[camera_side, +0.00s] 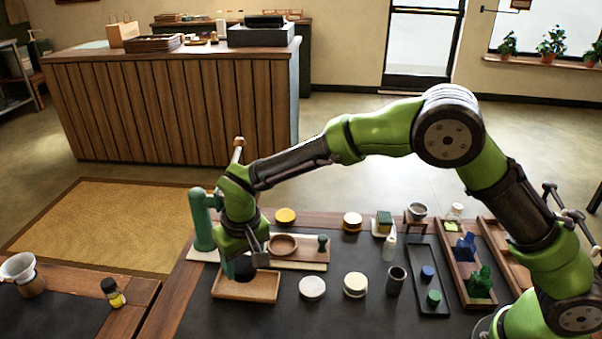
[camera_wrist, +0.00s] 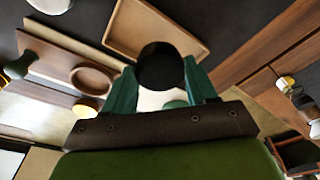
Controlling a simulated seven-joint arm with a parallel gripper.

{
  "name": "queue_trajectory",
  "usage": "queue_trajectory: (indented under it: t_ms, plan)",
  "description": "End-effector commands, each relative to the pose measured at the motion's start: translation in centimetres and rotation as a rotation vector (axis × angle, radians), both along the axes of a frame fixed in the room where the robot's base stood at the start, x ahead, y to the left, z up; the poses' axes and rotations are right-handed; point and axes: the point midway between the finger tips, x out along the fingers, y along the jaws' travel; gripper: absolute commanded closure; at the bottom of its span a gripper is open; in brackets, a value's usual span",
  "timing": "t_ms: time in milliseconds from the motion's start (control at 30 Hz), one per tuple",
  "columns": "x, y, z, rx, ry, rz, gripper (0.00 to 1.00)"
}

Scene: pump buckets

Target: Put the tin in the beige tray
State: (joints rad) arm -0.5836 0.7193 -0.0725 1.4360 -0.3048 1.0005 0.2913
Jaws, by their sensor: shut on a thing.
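My gripper (camera_side: 244,262) is shut on a dark, round tin (camera_wrist: 160,66). In the wrist view its two teal fingers (camera_wrist: 161,88) press on either side of the tin. In the side view the tin (camera_side: 243,270) shows as a dark shape below the gripper. The beige tray (camera_side: 262,297) is a shallow, square-cornered tray at the front left of the dark table. It also shows in the wrist view (camera_wrist: 122,40), partly behind the tin. The tin appears over the tray's back part. I cannot tell whether it touches the tray floor.
A green pump stand (camera_side: 202,220) rises just left of my gripper. A round wooden dish (camera_side: 283,245) sits on a board behind the tray. A white round lid (camera_side: 312,289) lies to the right of the tray. A dark cup (camera_side: 396,281) stands farther right.

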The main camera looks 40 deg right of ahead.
Motion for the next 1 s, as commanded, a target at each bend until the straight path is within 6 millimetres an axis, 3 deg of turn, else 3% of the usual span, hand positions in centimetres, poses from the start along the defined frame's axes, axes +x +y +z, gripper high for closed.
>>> queue_trajectory:
  t_ms: [200,567,600,733,767,1000]
  plan:
    - [-0.1,-0.1,-3.3,-0.002,0.004,0.0,0.74]
    - [-0.1,-0.1,-3.8,-0.001,0.002,0.0,0.74]
    - [-0.2,-0.1,-3.9,-0.001,0.003,0.0,0.42]
    - [-0.2,-0.1,-3.8,-0.001,0.003,0.0,0.22]
    - [-0.2,0.0,-3.8,0.0,0.003,0.001,0.18]
    - [-0.3,0.3,-3.7,0.005,0.004,0.004,0.18]
